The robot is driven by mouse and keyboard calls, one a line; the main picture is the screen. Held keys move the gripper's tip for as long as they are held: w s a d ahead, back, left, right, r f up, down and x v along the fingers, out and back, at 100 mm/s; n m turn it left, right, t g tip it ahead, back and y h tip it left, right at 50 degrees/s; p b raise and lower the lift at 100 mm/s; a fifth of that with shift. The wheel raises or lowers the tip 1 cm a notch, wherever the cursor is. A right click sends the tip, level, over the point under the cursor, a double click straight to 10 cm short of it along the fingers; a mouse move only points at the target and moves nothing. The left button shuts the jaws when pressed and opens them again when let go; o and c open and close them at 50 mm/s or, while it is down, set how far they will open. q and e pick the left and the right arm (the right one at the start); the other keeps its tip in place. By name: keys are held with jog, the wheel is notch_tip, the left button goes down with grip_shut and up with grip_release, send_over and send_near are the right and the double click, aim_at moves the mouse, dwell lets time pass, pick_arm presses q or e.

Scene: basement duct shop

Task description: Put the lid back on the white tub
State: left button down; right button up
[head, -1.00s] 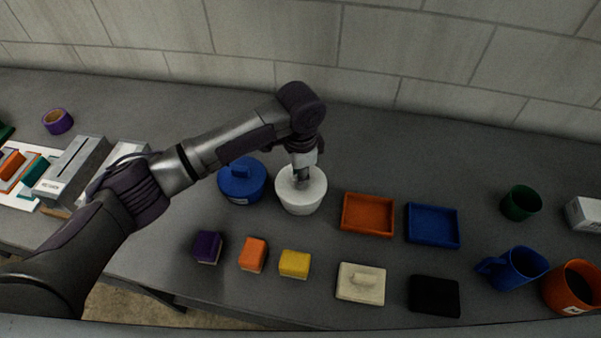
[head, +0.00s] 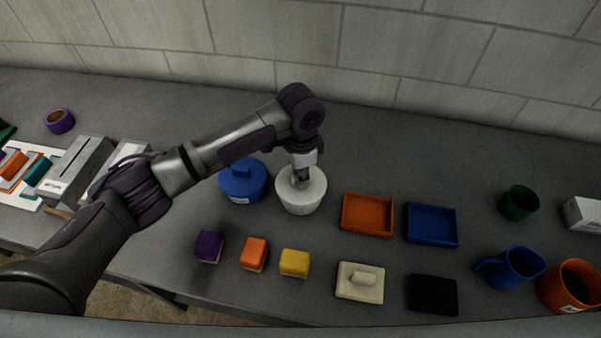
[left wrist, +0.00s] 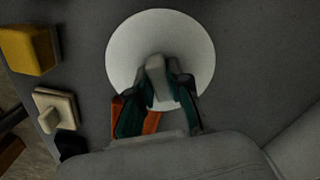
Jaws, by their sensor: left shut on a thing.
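The white tub (head: 301,206) stands upright on the grey bench, right of the blue tub. Its round white lid (left wrist: 130,45) shows as a disc in the left wrist view. My left gripper (head: 301,178) is over the tub, pointing down. In the left wrist view its two fingers (left wrist: 158,90) are shut on the lid's upright grip. The lid looks level and at the tub's top; I cannot tell whether it is fully seated, as the gripper hides part of it. My right gripper is not in view.
A blue lidded tub (head: 242,184) stands close on the left. An orange tray (head: 367,214) and a blue tray (head: 432,225) lie to the right. Purple, orange and yellow blocks (head: 294,263), a cream lidded dish (head: 360,283) and mugs (head: 511,268) stand nearer the front. The bench behind is clear.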

pick_arm(q)
jog(key=shift+f+p, duration=0.15)
jog(key=shift+p, duration=0.2)
dwell(0.7)
jog(key=shift+p, duration=0.45)
dwell(0.5)
dwell(0.3)
jog(key=c, duration=0.5)
grip_release()
jog(key=shift+c, duration=0.2)
jog(key=shift+r+p, duration=3.55)
jog(key=shift+p, duration=0.35)
jog(key=shift+c, duration=0.3)
